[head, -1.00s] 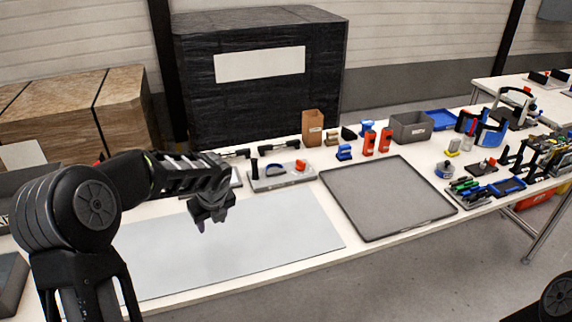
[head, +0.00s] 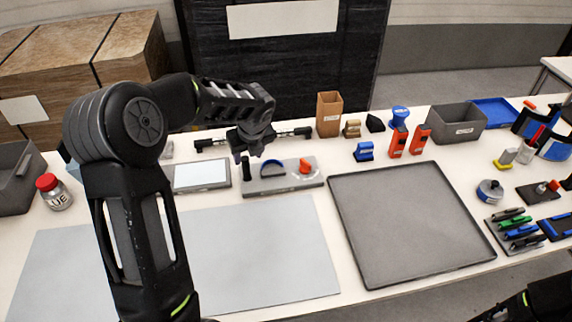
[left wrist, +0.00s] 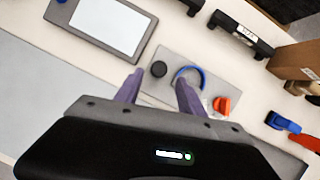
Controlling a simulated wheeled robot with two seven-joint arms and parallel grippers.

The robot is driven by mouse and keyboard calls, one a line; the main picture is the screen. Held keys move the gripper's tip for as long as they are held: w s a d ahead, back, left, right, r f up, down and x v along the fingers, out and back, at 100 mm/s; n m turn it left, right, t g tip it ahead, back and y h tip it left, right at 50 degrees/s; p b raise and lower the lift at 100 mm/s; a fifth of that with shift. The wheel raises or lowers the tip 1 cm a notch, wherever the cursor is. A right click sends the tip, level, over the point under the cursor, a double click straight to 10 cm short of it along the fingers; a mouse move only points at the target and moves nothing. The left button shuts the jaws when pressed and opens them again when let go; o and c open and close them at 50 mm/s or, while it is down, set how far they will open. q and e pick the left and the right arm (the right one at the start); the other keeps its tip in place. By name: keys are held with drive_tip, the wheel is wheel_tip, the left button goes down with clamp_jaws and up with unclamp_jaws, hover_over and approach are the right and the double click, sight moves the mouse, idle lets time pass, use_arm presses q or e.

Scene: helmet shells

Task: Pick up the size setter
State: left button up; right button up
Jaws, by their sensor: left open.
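No label in view reads size setter, so I cannot tell for certain which piece it is. A grey plate (head: 284,186) holds an upright black peg (head: 245,170), a blue arched piece (head: 272,168) and an orange knob (head: 305,168). My left gripper (head: 248,156) is open and empty above the left part of this plate. In the left wrist view its purple fingers (left wrist: 160,92) point at the plate. The black peg (left wrist: 158,69) shows beyond the gap between them. The right finger overlaps the blue arch (left wrist: 186,77). The orange knob (left wrist: 221,104) lies right of it.
A pale-screened flat device (head: 200,175) lies left of the plate, with black bar handles (head: 290,133) behind. A grey tray (head: 410,220) is to the right.

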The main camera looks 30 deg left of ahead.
sight(246, 166)
use_arm(q)
drive_tip(key=shift+s, duration=0.2)
drive_tip(key=shift+x, duration=1.3)
drive_tip(key=shift+w, duration=0.1)
drive_tip(key=shift+p+x, duration=0.85)
drive_tip(key=shift+x, duration=1.75)
clamp_jaws()
